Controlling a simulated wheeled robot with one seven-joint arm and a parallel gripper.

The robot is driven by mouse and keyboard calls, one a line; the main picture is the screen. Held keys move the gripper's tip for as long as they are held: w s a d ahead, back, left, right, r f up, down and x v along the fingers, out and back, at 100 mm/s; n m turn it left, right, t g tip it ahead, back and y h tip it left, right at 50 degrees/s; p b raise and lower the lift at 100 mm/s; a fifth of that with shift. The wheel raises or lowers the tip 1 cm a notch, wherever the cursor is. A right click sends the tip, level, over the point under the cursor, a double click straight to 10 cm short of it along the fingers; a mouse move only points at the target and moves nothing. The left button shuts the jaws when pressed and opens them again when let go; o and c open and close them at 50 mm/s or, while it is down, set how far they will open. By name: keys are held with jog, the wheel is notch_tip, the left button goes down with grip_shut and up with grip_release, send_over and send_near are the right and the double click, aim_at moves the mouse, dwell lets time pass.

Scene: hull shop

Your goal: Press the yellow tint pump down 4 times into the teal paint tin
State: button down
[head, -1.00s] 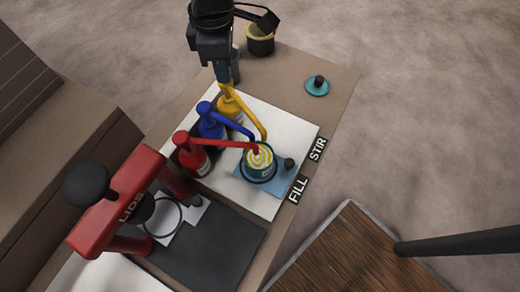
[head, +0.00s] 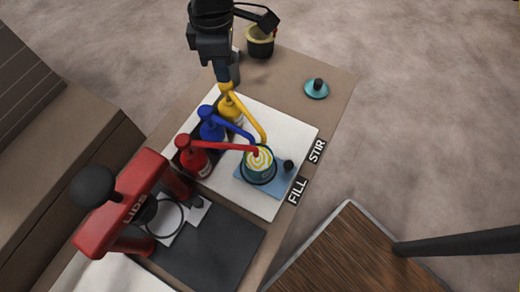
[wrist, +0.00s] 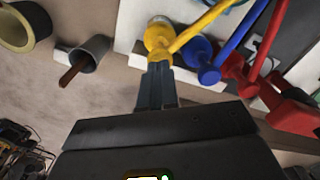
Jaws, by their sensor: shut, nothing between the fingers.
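My gripper (head: 229,80) is shut with nothing between its fingers. Its tips are at the top of the yellow tint pump (head: 232,107), touching or very close to it. In the wrist view the fingertips (wrist: 157,68) meet the yellow pump head (wrist: 158,38). The pump's long yellow spout reaches over to the teal paint tin (head: 259,177). The tin stands open on a blue pad (head: 278,187) by the FILL label, with yellow and white swirls on its paint. Whether the pump is pressed down is hard to tell.
A blue pump (head: 212,129) and a red pump (head: 194,160) stand beside the yellow one, their spouts also towards the tin. A red lid press (head: 125,208) is at front left. A teal lid (head: 316,90), a dark pot (head: 260,45) and a grey cup (wrist: 90,52) lie further back.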

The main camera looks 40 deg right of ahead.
jog(key=shift+f+b, duration=0.55)
jog(key=shift+f, duration=0.85)
jog(key=shift+r+p, duration=1.4)
jog(key=shift+r, duration=0.1)
jog(key=shift+f, duration=0.3)
jog(key=shift+f+b, duration=0.7)
jog(key=shift+f, duration=0.5)
jog(key=shift+r, duration=0.1)
jog(key=shift+r+p, duration=1.35)
